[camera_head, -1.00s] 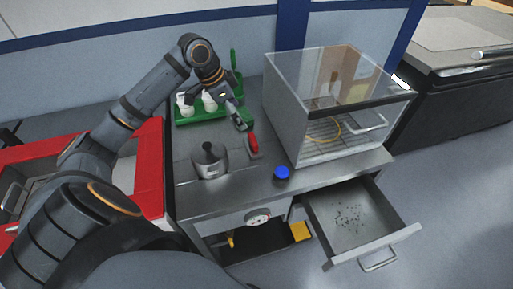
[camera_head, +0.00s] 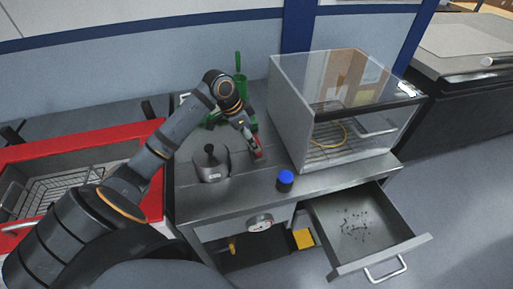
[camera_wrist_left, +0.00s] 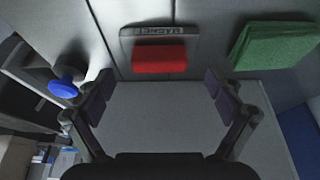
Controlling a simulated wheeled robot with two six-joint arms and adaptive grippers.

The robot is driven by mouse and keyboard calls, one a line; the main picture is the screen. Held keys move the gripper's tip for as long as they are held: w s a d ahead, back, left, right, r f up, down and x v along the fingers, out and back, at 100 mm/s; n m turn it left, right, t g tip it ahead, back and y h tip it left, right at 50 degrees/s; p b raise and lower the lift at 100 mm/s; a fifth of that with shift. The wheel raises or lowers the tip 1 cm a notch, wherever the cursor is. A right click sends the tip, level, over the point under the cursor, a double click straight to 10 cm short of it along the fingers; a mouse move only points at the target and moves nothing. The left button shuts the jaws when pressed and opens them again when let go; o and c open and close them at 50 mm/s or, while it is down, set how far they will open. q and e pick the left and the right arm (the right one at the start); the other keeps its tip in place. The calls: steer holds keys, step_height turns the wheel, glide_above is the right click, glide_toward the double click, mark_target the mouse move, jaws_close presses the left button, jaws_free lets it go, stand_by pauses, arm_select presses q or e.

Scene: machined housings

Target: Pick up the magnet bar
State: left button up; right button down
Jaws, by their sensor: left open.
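The magnet bar shows in the left wrist view as a red grip (camera_wrist_left: 158,58) on a grey plate (camera_wrist_left: 188,36) with dark lettering. It lies on the steel bench, centred ahead of my left gripper (camera_wrist_left: 158,92), whose two fingers are spread apart with nothing held between them. My right gripper is in neither view.
A glass-topped cabinet (camera_head: 287,125) stands to the right. A green block (camera_wrist_left: 275,45) lies beside the bar. An open drawer (camera_head: 360,240) juts out below.

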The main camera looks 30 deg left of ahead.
arm_select(q)
steer(key=x, duration=0.3)
steer(key=shift+d, duration=0.1)
steer(key=shift+w+f, duration=0.2)
steer(key=shift+f, duration=0.15)
steer(key=shift+s+r, duration=0.1)
steer(key=c, duration=1.5)
arm_select(e)
steer(key=shift+w+d+r, duration=0.1)
steer(key=shift+w+r, duration=0.25)
steer(key=shift+w, duration=0.1)
